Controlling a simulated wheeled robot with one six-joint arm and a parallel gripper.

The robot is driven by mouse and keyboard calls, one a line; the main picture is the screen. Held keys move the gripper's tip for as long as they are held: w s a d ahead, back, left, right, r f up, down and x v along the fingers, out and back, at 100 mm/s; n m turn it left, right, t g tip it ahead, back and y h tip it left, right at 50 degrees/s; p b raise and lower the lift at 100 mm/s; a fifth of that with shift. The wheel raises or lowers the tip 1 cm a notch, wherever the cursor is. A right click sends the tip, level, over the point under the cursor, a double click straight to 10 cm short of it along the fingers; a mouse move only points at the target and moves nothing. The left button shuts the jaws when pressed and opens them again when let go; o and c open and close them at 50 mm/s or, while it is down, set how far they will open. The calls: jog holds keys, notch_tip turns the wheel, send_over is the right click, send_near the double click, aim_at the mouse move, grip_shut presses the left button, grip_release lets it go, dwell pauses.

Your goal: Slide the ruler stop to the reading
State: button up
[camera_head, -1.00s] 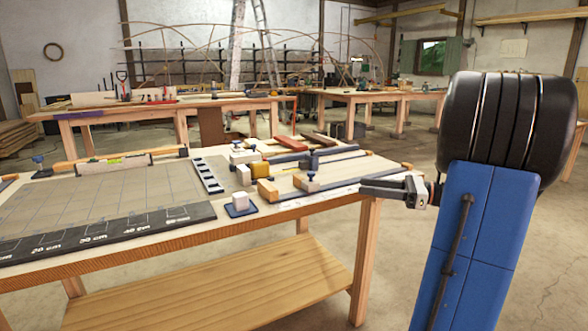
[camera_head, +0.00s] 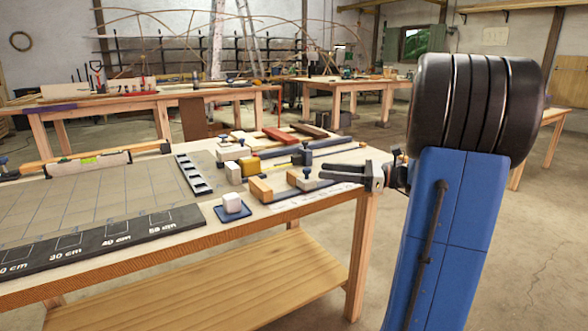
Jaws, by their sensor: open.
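A ruler (camera_head: 322,195) with a white marked strip lies along the front right edge of the workbench (camera_head: 270,211), beside a dark blue bar. A small pale block with a blue knob (camera_head: 307,172), apparently the ruler stop (camera_head: 304,182), sits on that bar. The scale's figures are too small to read. My gripper (camera_head: 323,171) is open above the bench's right end, its fingertips just right of the knob. It looks empty, and I cannot tell whether it touches the stop.
Wooden blocks (camera_head: 260,188) and a white cube on a blue pad (camera_head: 231,211) lie left of the stop. A second blue-knobbed piece (camera_head: 307,147) stands on a dark rail behind. A gridded board (camera_head: 90,199) with a black centimetre scale (camera_head: 112,238) covers the bench's left part.

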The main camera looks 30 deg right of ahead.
jog(key=x, duration=1.1)
